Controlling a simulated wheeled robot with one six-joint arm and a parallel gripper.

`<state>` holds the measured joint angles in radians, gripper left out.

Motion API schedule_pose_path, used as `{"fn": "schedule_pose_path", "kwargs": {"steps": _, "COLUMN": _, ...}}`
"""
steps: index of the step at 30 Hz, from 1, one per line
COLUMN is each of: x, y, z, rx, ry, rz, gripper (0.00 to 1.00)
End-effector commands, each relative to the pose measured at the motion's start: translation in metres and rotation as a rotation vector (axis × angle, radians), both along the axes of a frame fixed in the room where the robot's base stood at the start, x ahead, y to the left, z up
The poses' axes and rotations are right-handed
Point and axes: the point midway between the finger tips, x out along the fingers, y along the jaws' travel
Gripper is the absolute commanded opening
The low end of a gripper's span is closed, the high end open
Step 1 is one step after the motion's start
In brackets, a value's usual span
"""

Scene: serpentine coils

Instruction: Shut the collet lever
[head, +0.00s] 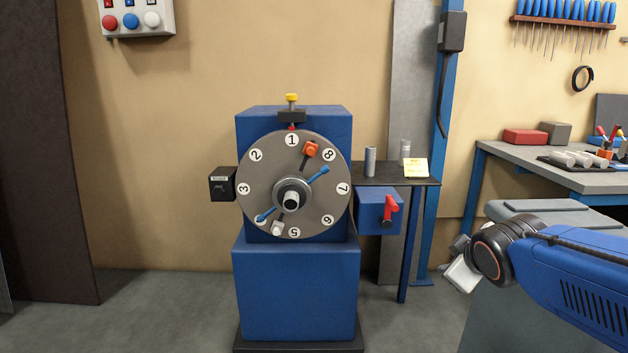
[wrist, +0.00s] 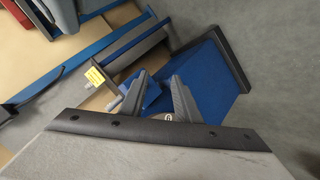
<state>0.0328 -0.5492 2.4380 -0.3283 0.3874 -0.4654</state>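A red lever (head: 390,208) stands up from a small blue box (head: 376,220) on the right side of the blue machine (head: 296,285); it looks like the collet lever. Its handle leans up and slightly right. My gripper (head: 461,268) is to the right of the lever and lower in the head view, clear of it. In the wrist view its two grey fingers (wrist: 160,82) are spread apart with nothing held between them. The machine's blue base (wrist: 205,75) shows beyond them. I cannot make out the red lever in the wrist view.
A numbered grey dial (head: 320,205) with blue-tipped arms is on the machine's front. A dark shelf (head: 425,181) behind the lever holds metal cylinders (head: 370,161) and a yellow note (head: 415,168). A grey-topped bench (head: 550,160) stands at right. Floor left of the machine is clear.

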Motion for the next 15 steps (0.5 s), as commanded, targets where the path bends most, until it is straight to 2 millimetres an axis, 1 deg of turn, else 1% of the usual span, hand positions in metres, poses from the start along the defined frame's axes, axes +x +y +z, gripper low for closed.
{"fn": "schedule_pose_path", "kwargs": {"steps": 1, "x": 0.026, "y": -0.001, "z": 0.010, "rx": -0.083, "ry": -0.042, "rz": 0.071, "gripper": 0.29}}
{"fn": "schedule_pose_path", "kwargs": {"steps": 4, "x": 0.073, "y": 0.004, "z": 0.033, "rx": -0.264, "ry": -0.137, "rz": 0.229, "gripper": 0.29}}
{"fn": "schedule_pose_path", "kwargs": {"steps": 6, "x": 0.104, "y": 0.012, "z": 0.047, "rx": -0.391, "ry": -0.204, "rz": 0.341, "gripper": 0.29}}
{"fn": "schedule_pose_path", "kwargs": {"steps": 9, "x": 0.143, "y": 0.028, "z": 0.065, "rx": -0.570, "ry": -0.300, "rz": 0.499, "gripper": 0.29}}
{"fn": "schedule_pose_path", "kwargs": {"steps": 11, "x": 0.164, "y": 0.040, "z": 0.073, "rx": -0.676, "ry": -0.361, "rz": 0.595, "gripper": 0.29}}
{"fn": "schedule_pose_path", "kwargs": {"steps": 12, "x": 0.177, "y": 0.049, "z": 0.078, "rx": -0.744, "ry": -0.404, "rz": 0.657, "gripper": 0.29}}
{"fn": "schedule_pose_path", "kwargs": {"steps": 15, "x": 0.203, "y": 0.075, "z": 0.085, "rx": -0.910, "ry": -0.517, "rz": 0.813, "gripper": 0.29}}
